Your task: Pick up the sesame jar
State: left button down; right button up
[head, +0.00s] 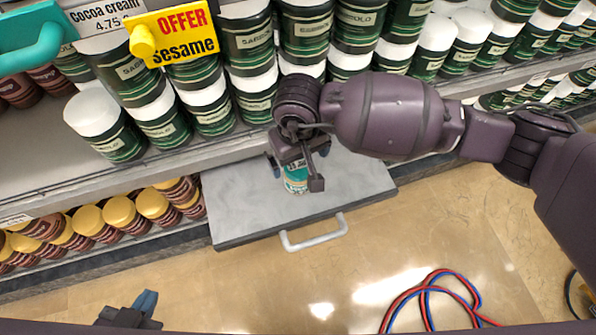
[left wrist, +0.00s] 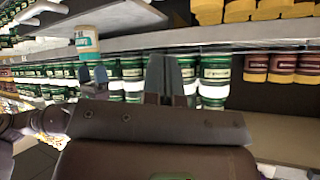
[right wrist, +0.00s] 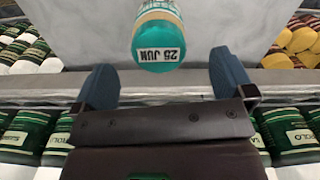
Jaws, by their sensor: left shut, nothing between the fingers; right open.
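A small teal jar (head: 296,181), which I take as the sesame jar, is on a grey pull-out board (head: 235,212) below the shelf. In the right wrist view the jar (right wrist: 158,40) shows a teal end marked "25 JUN" and a tan band. My right gripper (head: 298,166) is over the jar and partly hides it in the head view. Its fingers (right wrist: 165,80) are open, with the jar just beyond their tips and nothing held. The left wrist view also shows the jar (left wrist: 88,42). My left gripper (head: 146,302) is shut and empty, low at left, away from the board.
Shelves of green-and-white jars (head: 205,110) stand behind and above the board. Brown jars with yellow lids (head: 120,213) fill the lower left shelf. A yellow "Sesame" offer sign (head: 183,38) hangs above. The board has a white handle (head: 313,240). Red and blue hoses (head: 430,290) lie on the floor.

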aim_at(298, 164)
jog(key=f, duration=0.1)
jog(key=f+b, duration=0.1)
jog(key=f, duration=0.1)
jog(key=f+b, duration=0.1)
jog(key=f, duration=0.1)
jog(key=shift+w+f, duration=0.2)
jog(key=shift+w, duration=0.05)
jog(key=shift+r, duration=0.1)
jog(key=shift+w, duration=0.1)
jog(key=c, duration=1.3)
